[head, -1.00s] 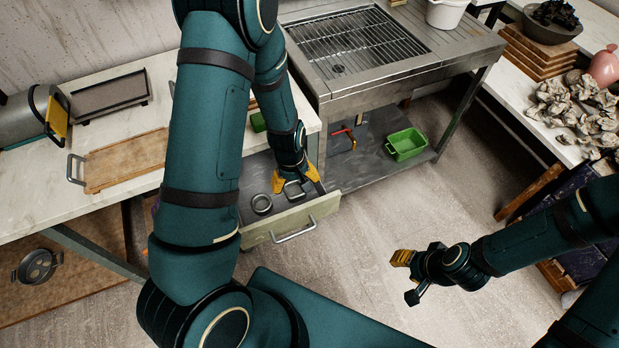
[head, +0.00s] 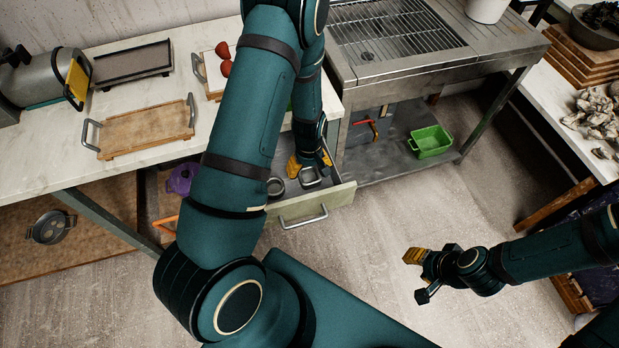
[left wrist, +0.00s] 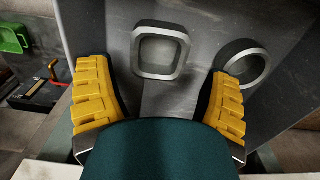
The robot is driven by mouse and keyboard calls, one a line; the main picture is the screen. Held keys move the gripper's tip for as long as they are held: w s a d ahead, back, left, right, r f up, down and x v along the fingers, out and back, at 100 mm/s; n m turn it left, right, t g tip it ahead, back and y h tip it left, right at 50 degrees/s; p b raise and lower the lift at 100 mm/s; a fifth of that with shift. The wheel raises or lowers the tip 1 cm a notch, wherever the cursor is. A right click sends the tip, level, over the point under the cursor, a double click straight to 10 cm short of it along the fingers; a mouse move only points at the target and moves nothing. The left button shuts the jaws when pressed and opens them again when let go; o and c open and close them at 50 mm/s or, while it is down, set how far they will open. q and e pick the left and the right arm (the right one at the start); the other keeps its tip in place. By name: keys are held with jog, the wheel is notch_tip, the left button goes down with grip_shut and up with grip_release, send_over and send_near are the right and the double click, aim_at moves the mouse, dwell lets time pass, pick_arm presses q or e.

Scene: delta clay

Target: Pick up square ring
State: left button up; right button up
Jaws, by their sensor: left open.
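The square ring (head: 309,183) is a grey metal frame with rounded corners, lying flat in the open drawer (head: 335,190). My left gripper (head: 309,164) is over the drawer, pointing down, with its yellow fingers open and empty. In the left wrist view, the square ring (left wrist: 158,75) lies ahead of and between the two spread fingers (left wrist: 160,98), and neither finger touches it.
A round metal ring (head: 268,188) lies left of the square ring in the drawer; it also shows in the wrist view (left wrist: 228,52). The drawer's front panel (head: 290,208) and handle (head: 304,219) border the near side. A steel grill table (head: 345,75) stands close right.

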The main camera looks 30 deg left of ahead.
aim_at(310, 179)
pick_arm(q)
notch_tip(310, 179, down, 5)
jog(key=shift+r+b, duration=0.15)
jog(key=shift+b, duration=0.45)
jog(key=shift+r, duration=0.1)
jog(key=c, duration=1)
jog(key=shift+o, duration=0.2)
